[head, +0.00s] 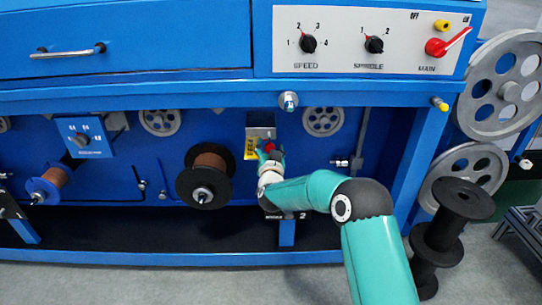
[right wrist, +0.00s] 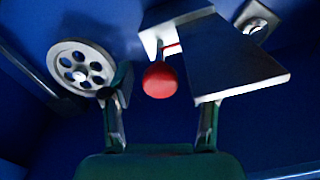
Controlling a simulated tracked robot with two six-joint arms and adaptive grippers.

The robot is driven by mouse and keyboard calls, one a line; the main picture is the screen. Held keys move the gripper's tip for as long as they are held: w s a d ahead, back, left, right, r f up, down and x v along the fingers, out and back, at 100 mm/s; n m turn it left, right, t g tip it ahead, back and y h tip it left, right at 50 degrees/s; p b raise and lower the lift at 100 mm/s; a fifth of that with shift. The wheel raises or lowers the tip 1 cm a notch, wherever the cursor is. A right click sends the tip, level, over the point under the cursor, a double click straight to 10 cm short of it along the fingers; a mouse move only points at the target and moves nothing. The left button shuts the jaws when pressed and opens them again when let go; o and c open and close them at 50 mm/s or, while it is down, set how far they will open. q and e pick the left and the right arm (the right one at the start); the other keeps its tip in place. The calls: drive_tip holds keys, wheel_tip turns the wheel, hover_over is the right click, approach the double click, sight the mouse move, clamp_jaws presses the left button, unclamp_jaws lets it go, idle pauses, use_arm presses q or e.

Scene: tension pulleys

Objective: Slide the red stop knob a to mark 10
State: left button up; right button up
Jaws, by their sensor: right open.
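The red stop knob a (right wrist: 160,80) is a round red ball on a short stem under a grey bracket (right wrist: 180,22). In the head view a small red spot, the knob (head: 269,148), shows at the tip of my right gripper (head: 270,160). In the right wrist view my right gripper (right wrist: 162,108) is open, with one finger on each side of the knob and a little short of it. Neither finger touches the knob. Mark 10 cannot be made out in either view. My left gripper is not in view.
A dark plate (right wrist: 235,62) lies close above the right finger. A spoked pulley (right wrist: 82,68) is beside the left finger. In the head view a black spool (head: 206,175) stands left of my gripper and a yellow label (head: 251,145) is just behind it.

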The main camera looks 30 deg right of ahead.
drive_tip(key=v, duration=1.1)
drive_tip(key=shift+s+a, duration=0.2)
drive_tip(key=shift+s, duration=0.1)
